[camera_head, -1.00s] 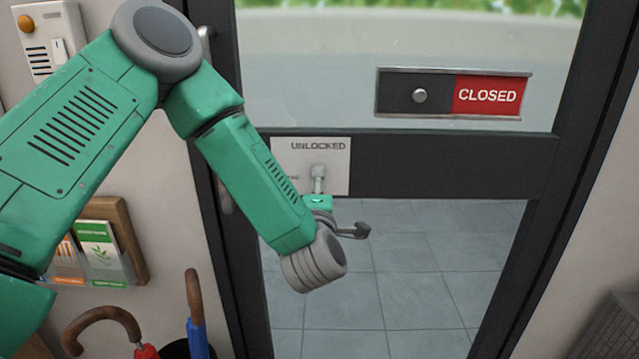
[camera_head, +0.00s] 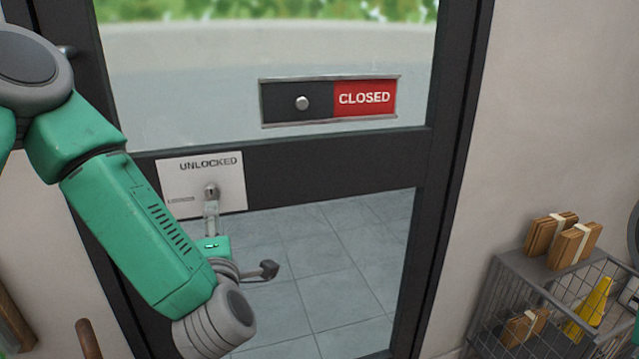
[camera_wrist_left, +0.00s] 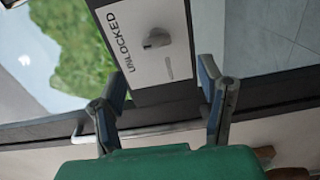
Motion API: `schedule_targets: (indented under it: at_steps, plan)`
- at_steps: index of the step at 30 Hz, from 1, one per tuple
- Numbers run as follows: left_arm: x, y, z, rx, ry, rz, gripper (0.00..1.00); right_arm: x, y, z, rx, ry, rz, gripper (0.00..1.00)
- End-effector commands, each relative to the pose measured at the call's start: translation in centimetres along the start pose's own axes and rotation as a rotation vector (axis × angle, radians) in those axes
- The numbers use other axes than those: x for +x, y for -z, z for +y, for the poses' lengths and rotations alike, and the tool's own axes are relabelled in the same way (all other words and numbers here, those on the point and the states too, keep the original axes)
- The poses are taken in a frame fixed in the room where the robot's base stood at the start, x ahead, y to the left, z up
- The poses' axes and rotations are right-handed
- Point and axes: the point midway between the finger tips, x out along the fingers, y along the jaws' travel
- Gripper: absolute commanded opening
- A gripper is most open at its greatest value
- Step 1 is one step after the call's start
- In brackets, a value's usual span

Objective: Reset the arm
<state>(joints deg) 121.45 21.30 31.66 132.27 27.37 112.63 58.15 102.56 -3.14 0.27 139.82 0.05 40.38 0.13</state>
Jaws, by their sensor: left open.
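My left arm comes in from the left in the head view, and its gripper (camera_head: 211,218) is in front of the door, just below the lock knob (camera_head: 211,190). In the left wrist view the gripper (camera_wrist_left: 163,82) has its two fingers spread with nothing between them. The knob (camera_wrist_left: 157,38) shows beyond the fingertips, apart from them, on a white plate (camera_wrist_left: 130,45) marked UNLOCKED. The plate also shows in the head view (camera_head: 180,180). My right gripper is not in view.
The dark-framed glass door (camera_head: 330,165) carries a sliding sign (camera_head: 330,100) reading CLOSED. A wire basket (camera_head: 510,285) with brown bundles (camera_head: 572,245) and a yellow object (camera_head: 592,303) stands at lower right. The wall between door and basket is bare.

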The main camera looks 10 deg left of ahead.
Motion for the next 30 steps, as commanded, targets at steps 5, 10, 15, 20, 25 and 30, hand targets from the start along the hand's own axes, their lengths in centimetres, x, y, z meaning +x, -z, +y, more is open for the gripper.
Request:
schedule_targets:
  at_steps: [5, 10, 15, 20, 25, 30]
  plan:
    - [-0.9, -1.1, -3.8, 0.144, 0.085, -0.102, 0.62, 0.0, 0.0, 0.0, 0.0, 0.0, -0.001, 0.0]
    - [-5.1, -2.5, -14.2, 0.554, 0.299, -0.411, 0.62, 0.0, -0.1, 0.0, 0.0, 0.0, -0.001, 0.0]
    - [-12.6, 0.0, -24.7, 1.013, 0.511, -0.809, 0.62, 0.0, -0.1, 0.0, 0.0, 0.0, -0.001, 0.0]
    - [-19.9, 5.5, -30.9, 1.367, 0.667, -1.189, 0.62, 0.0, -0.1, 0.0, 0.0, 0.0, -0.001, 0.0]
    - [-24.9, 10.6, -33.3, 1.58, 0.764, -1.482, 0.62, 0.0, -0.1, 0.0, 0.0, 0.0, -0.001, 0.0]
    - [-26.5, 12.6, -33.7, 1.645, 0.796, -1.592, 0.62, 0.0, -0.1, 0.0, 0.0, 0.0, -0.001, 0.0]
